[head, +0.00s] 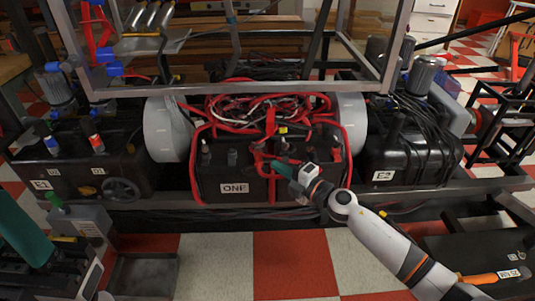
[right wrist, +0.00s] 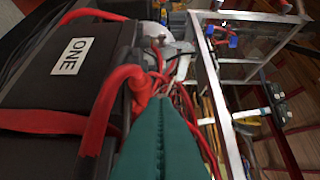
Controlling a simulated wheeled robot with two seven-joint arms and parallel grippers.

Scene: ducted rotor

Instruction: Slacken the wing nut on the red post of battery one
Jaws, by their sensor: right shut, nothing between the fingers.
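Battery one (head: 215,184) is a black box with a white ONE label (head: 240,187), low in the middle of the frame. The label also shows in the right wrist view (right wrist: 71,57). Red cables (head: 262,162) run over its top and down its front. My right gripper (head: 275,163) has green fingers, shut and empty, at the battery's upper front edge. In the right wrist view the fingertips (right wrist: 162,100) lie beside a thick red cable end (right wrist: 140,84); I cannot tell whether they touch. I cannot make out the red post or its wing nut clearly.
A grey metal frame (head: 240,78) rises over and behind the battery. White round drums (head: 163,130) stand on both sides of it. Black boxes labelled E1 (head: 70,165) and E2 (head: 415,155) flank it.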

